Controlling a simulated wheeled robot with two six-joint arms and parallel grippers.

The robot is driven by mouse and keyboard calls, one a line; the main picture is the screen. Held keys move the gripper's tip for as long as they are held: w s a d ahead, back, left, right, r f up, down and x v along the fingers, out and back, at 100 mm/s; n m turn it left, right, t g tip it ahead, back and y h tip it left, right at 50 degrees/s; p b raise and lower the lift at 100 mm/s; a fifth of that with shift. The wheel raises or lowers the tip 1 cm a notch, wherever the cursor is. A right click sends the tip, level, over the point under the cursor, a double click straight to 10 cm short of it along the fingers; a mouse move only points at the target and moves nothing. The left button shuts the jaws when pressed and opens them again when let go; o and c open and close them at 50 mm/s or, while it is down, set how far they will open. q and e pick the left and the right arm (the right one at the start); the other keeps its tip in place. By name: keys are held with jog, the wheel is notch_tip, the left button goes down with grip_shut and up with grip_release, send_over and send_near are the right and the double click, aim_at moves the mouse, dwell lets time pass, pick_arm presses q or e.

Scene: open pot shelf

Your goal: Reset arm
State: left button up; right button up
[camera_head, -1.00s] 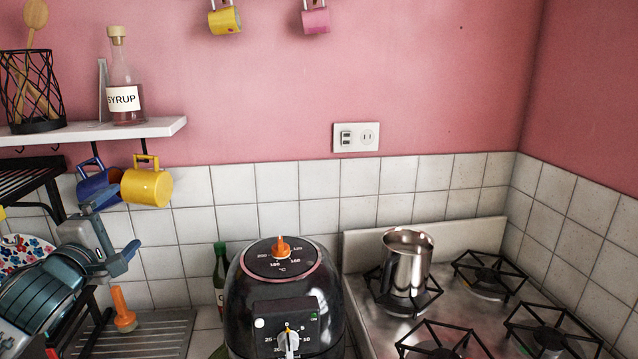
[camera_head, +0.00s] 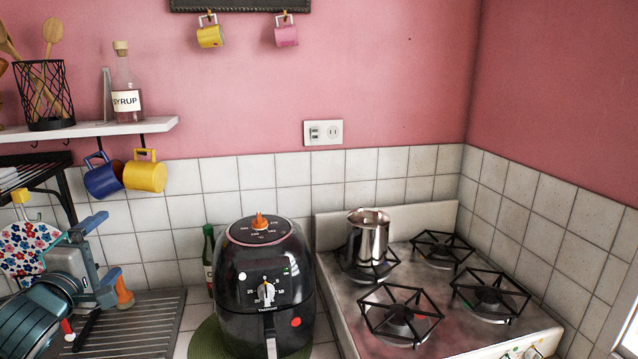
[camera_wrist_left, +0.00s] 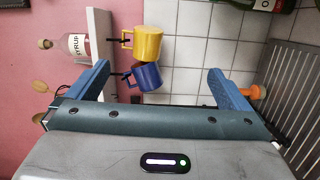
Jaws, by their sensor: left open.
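My left gripper (camera_head: 107,246) is at the left of the head view, in front of the tiled wall and above the ribbed drain board (camera_head: 130,325). Its two blue fingers are spread wide with nothing between them. In the left wrist view my left gripper (camera_wrist_left: 158,78) also shows open. A yellow mug (camera_wrist_left: 148,43) and a blue mug (camera_wrist_left: 147,77) appear beyond the fingers there, apart from them. In the head view these mugs hang under the shelf, the yellow one (camera_head: 145,174) right of the blue one (camera_head: 103,178). My right gripper is not in view.
A white shelf (camera_head: 150,127) holds a syrup bottle (camera_head: 127,90) and a black wire utensil holder (camera_head: 45,100). A black air fryer (camera_head: 262,285) stands on the counter, with a green bottle (camera_head: 209,255) behind it. A metal pot (camera_head: 368,238) stands on the stove (camera_head: 420,262).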

pick_arm(q)
jog(key=s+d+f+m+g, duration=0.2)
jog(key=s+f+m, duration=0.1)
jog(key=f, duration=0.5)
jog(key=s+d+f+m+g, duration=0.1)
jog(key=s+f+m+g, duration=0.15)
jog(key=f, duration=0.55)
jog(key=s+d+f+m+g, duration=0.2)
jog(key=s+f+m, duration=0.15)
jog(key=f, duration=0.45)
jog(key=s+d+f+m+g, duration=0.3)
jog(key=s+f, duration=0.2)
jog(key=s, duration=0.3)
jog(key=s+d+f+m+g, duration=0.2)
jog(key=s+f+m, duration=0.25)
jog(key=s, duration=0.25)
jog(key=s+d+f+m+g, duration=0.3)
jog(key=s+f, duration=0.3)
jog(key=s, duration=0.2)
jog(key=a+f+g+b, duration=0.1)
jog(key=a+f+b, duration=0.15)
jog(key=f, duration=2.95)
jog(key=s+a+f+n+g, duration=0.1)
jog(key=s+a+f, duration=0.1)
jog(key=s+f, duration=1.6)
jog(key=shift+s+f, duration=0.2)
jog(key=shift+f, duration=0.6)
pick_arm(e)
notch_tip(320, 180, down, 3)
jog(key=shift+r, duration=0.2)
